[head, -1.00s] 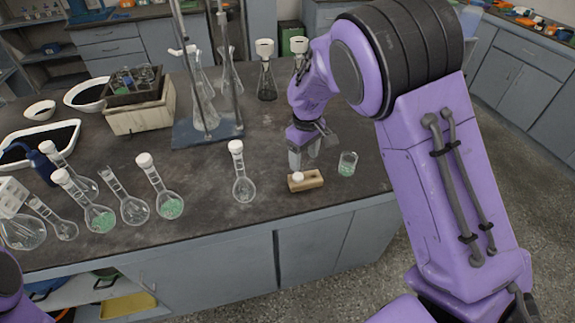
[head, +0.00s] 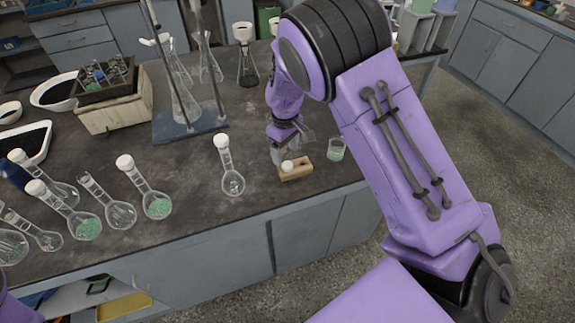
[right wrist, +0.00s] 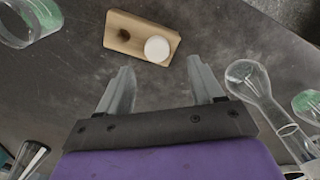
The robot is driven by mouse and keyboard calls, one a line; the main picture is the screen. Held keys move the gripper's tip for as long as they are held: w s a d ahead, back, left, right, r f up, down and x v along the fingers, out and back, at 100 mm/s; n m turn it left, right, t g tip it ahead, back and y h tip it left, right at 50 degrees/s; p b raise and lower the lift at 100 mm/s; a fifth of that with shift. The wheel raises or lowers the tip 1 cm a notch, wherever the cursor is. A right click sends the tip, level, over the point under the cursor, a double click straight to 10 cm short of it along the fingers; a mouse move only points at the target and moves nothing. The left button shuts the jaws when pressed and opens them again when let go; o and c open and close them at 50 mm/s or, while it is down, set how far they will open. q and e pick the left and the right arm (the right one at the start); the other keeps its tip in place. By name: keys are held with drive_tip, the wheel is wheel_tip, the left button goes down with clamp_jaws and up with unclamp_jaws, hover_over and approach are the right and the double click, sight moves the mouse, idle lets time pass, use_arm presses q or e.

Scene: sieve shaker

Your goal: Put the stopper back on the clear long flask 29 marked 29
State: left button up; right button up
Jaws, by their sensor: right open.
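A white stopper (head: 288,166) stands on a small wooden block (head: 304,172) near the bench's front edge. Both show in the right wrist view, the stopper (right wrist: 157,48) beside a dark hole in the block (right wrist: 118,23). My right gripper (head: 281,154) is open and empty just behind the block; in the wrist view its fingertips (right wrist: 158,68) point toward the stopper, apart from it. Two clear long-necked flasks show no white cap: one (head: 121,215) in the front row and one (head: 49,240) farther left. No number is readable. My left gripper is out of view.
A capped clear flask (head: 233,182) stands left of the block and a small beaker (head: 336,150) to its right. Capped flasks with green contents (head: 157,206) stand farther left. A metal stand (head: 190,130) rises behind. Bare bench lies between the stand and the front flasks.

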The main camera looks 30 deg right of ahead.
sight(287, 165)
drive_tip(key=shift+s, duration=0.1)
drive_tip(key=shift+f, duration=0.3)
drive_tip(key=f, duration=0.1)
drive_tip(key=f+p, duration=0.1)
drive_tip(key=f, duration=0.2)
drive_tip(key=shift+s+d+p, duration=0.1)
drive_tip(key=shift+d+p, duration=0.15)
drive_tip(key=shift+p, duration=0.05)
drive_tip(key=shift+f, duration=0.3)
drive_tip(key=shift+c, duration=0.3)
drive_tip(key=c, duration=1)
drive_tip(key=shift+c, duration=0.2)
